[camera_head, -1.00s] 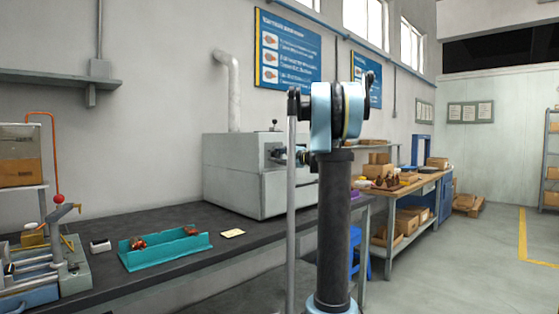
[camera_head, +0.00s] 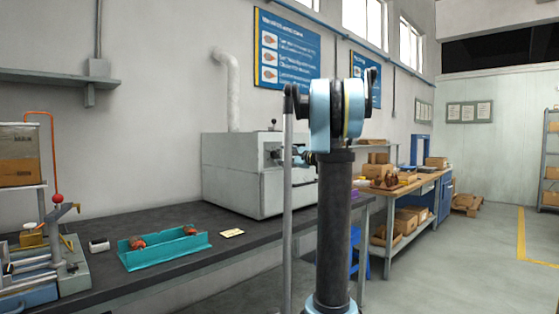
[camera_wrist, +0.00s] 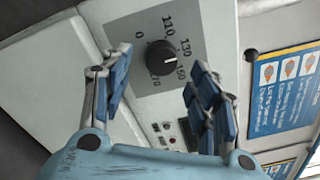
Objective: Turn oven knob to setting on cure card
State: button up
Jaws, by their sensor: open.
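The oven (camera_head: 245,178) is a grey-white box on the dark bench. Its black round knob (camera_wrist: 160,57) sits on a grey dial plate (camera_wrist: 190,25) in the wrist view. In the head view my gripper is at the oven front, partly hidden by my arm. A small pale card (camera_head: 231,233) lies on the bench; its writing is unreadable.
A teal tray (camera_head: 180,254) with copper-coloured parts lies left of the card. A winding fixture (camera_head: 45,262) stands at the far left. Small red lights and buttons (camera_wrist: 168,127) are below the knob in the wrist view. A blue poster (camera_wrist: 285,90) hangs on the wall.

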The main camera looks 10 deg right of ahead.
jog(key=v, duration=0.8)
jog(key=s+a+f+n+g+h, duration=0.1)
jog(key=s+a+f+n+g, duration=0.3)
jog(key=s+a+f, duration=0.45)
jog(key=s+a+f+n+g+h, duration=0.1)
jog(key=s+a+f+n+g, duration=0.4)
jog(key=s+f, duration=0.65)
jog(key=s+d+f+n+g+h, duration=0.1)
jog(key=s+d+f+n+h, duration=0.1)
jog(key=s+f, duration=0.4)
jog(key=s+d+f+n+g+h, duration=0.1)
jog(key=s+d+f+n+h, duration=0.1)
jog(key=s+f, duration=0.5)
jog(key=s+d+f+n+g+h, duration=0.1)
jog(key=s+f+n+h, duration=0.3)
jog(key=s, duration=1)
notch_tip(320, 180, down, 3)
jog(key=shift+d+f+h, duration=0.25)
jog(key=shift+d+h, duration=0.05)
jog(key=shift+d, duration=0.55)
